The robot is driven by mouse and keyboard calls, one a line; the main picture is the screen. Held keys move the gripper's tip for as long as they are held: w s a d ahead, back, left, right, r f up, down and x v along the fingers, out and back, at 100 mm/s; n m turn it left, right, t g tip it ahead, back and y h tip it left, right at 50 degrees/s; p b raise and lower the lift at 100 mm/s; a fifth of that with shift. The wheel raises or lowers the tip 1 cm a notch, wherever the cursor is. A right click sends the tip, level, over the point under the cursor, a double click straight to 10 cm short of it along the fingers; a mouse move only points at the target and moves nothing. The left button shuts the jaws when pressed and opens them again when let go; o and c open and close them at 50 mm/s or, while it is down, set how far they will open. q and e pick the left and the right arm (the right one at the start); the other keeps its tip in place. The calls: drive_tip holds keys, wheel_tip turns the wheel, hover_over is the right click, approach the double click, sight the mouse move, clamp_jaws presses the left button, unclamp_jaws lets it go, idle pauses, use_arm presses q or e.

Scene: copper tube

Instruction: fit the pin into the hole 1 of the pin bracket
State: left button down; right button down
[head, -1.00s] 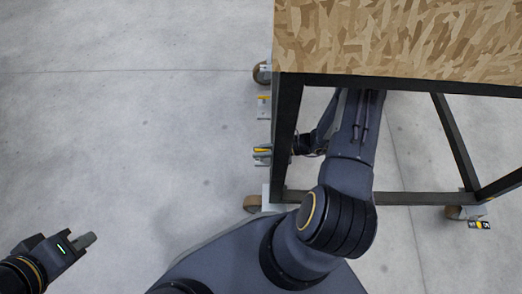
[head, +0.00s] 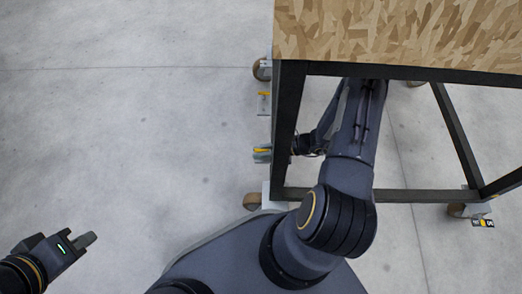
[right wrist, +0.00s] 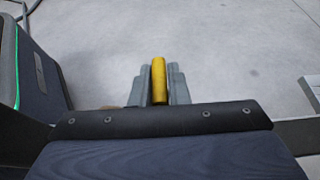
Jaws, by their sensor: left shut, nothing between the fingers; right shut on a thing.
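The yellow pin (right wrist: 159,82) stands between the grey fingers of my right gripper (right wrist: 159,88) in the right wrist view. In the head view the right gripper (head: 262,154) and the pin (head: 262,150) show small, just left of the cart's front left post. A small grey plate with a yellow mark, likely the pin bracket (head: 264,103), is on the cart's left side, beyond the gripper and apart from it. Its holes are too small to tell apart. My left gripper (head: 88,240) is shut and empty over the floor at the lower left.
The cart's chipboard top (head: 400,35) and black frame (head: 285,130) surround my right arm, which passes under the top. Casters (head: 253,201) stand at its corners. A grey metal part (right wrist: 313,88) is at the right wrist view's right edge. The floor to the left is clear.

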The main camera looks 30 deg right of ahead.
drive_tip(key=shift+f+b, duration=0.45)
drive_tip(key=shift+f, duration=0.15)
drive_tip(key=c, duration=1.3)
unclamp_jaws()
drive_tip(key=p+v, duration=0.2)
drive_tip(key=v, duration=0.4)
drive_tip(key=shift+s+d+r+p, duration=0.1)
drive_tip(key=shift+d+r+p, duration=0.15)
drive_tip(key=shift+d+p, duration=0.05)
drive_tip(key=shift+s+d+r, duration=0.1)
drive_tip(key=shift+s+d, duration=0.2)
drive_tip(key=shift+d, duration=0.15)
